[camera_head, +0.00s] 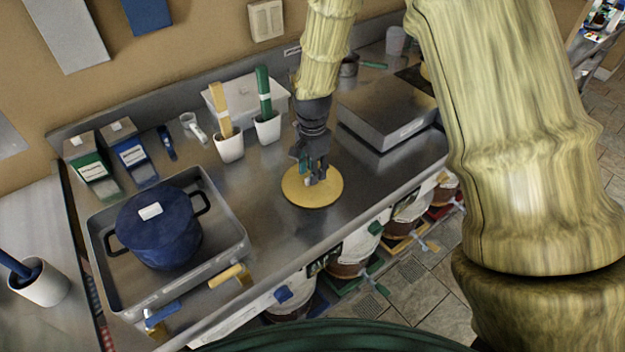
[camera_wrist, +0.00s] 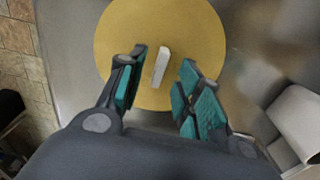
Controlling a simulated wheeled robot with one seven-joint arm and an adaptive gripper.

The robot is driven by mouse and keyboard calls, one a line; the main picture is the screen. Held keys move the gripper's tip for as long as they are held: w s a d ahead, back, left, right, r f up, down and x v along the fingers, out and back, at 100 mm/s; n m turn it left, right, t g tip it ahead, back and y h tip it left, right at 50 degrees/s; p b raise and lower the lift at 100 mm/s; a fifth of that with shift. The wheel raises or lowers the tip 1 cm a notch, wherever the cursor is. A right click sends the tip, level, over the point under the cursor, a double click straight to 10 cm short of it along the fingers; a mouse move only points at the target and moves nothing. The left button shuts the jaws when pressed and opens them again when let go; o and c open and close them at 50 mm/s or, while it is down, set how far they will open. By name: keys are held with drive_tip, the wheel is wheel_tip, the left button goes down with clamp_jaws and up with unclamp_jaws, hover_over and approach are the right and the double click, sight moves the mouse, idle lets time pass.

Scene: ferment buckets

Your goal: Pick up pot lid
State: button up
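The pot lid (camera_head: 325,195) is a flat round yellow disc with a small whitish handle, lying on the steel counter. In the wrist view the lid (camera_wrist: 205,50) fills the upper middle, and its handle (camera_wrist: 161,66) stands between my two fingers. My gripper (camera_head: 315,180) is above the lid in the head view and hides part of it. In the wrist view my gripper (camera_wrist: 160,85) is open, with teal pads on both sides of the handle and a visible gap to each side. The height of the fingertips over the lid is hard to tell.
A blue pot (camera_head: 165,228) with a lid stands in a metal tray (camera_head: 238,243) at the left. White cups (camera_head: 229,149) with brushes stand behind the lid. A steel box (camera_head: 385,115) is at the right. Bare counter surrounds the lid; the counter's front edge is close.

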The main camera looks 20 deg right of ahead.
drive_tip(key=shift+f, duration=1.15)
drive_tip(key=shift+c, duration=0.2)
clamp_jaws()
drive_tip(key=shift+r, duration=0.15)
